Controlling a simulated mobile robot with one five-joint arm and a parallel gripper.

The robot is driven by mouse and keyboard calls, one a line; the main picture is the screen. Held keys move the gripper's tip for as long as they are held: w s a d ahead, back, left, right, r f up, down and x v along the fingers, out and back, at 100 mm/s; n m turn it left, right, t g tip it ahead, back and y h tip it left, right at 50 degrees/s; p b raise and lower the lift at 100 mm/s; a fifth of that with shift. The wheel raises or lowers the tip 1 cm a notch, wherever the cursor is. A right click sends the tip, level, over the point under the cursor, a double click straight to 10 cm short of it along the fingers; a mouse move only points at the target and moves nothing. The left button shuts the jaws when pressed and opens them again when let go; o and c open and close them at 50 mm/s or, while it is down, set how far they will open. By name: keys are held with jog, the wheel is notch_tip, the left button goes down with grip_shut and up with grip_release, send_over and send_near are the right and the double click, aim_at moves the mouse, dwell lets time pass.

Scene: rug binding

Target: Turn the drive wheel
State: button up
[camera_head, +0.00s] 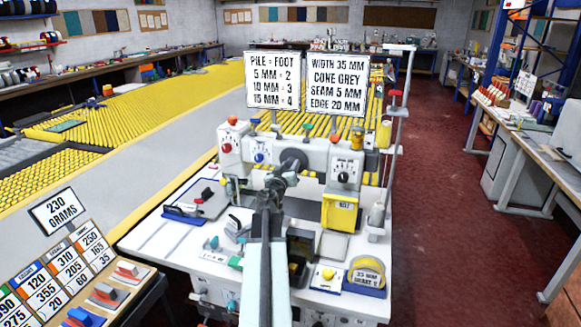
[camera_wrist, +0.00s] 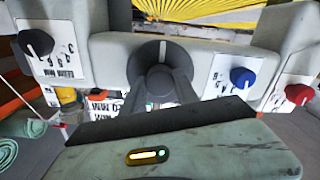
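The drive wheel appears to be the dark round wheel (camera_head: 293,160) at the centre of the white machine's front. In the wrist view the wheel (camera_wrist: 161,53) is at top centre, with an upright white mark on its face. My gripper (camera_head: 281,172) is right in front of the wheel in the head view. In the wrist view my gripper (camera_wrist: 161,82) has its two grey fingers apart, reaching over the lower part of the wheel with its round hub between them. Whether the fingers touch it cannot be told.
A red knob (camera_head: 226,148), a blue knob (camera_head: 259,157) and a black dial (camera_head: 344,177) flank the wheel closely. A yellow box (camera_head: 340,212) hangs to the right. Below, a tape roll (camera_head: 366,273) and small tools crowd the machine's white table (camera_head: 150,240). The red floor (camera_head: 440,220) is clear at right.

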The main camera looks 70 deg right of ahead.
grip_shut()
jog(key=shift+d, duration=0.1)
jog(key=shift+n, duration=0.3)
